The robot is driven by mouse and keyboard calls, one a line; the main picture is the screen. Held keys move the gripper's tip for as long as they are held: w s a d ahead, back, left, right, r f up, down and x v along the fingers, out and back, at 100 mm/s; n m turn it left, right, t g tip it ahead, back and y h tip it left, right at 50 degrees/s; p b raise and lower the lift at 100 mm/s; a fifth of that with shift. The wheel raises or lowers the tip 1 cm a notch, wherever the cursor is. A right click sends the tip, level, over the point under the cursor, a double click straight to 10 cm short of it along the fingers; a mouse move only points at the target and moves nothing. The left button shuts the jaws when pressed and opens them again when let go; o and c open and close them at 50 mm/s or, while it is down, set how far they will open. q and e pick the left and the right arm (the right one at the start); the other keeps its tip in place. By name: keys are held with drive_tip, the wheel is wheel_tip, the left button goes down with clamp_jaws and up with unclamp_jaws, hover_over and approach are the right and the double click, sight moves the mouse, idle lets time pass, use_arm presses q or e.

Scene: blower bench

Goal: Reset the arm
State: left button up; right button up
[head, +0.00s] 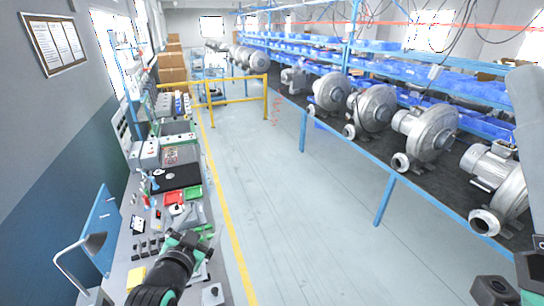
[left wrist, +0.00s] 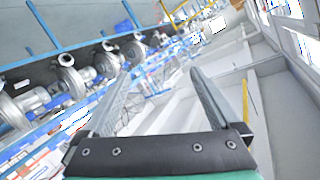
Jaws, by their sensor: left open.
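My left gripper (head: 197,224) is above the cluttered workbench at the lower left in the head view. Its two grey fingers stand apart, and nothing is seen between them. In the left wrist view the open fingers (left wrist: 158,80) point into the room, with blowers and shelving beyond them. Part of my right arm shows at the right edge of the head view, but I cannot see its gripper fingers.
Silver blowers (head: 430,130) line a rack at right. The floor (head: 290,220) between is clear.

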use_arm(q)
drive_tip(key=s+r+t, duration=0.3)
drive_tip(key=r+t, duration=0.1)
drive_tip(key=r, duration=1.2)
drive_tip(key=s+r+n+t+h, duration=0.1)
drive_tip(key=s+r+n+t, duration=0.4)
drive_tip(key=s+r, duration=1.6)
drive_tip(key=t, duration=0.3)
drive_tip(key=shift+s+a+r, duration=0.15)
drive_tip(key=shift+r, duration=0.15)
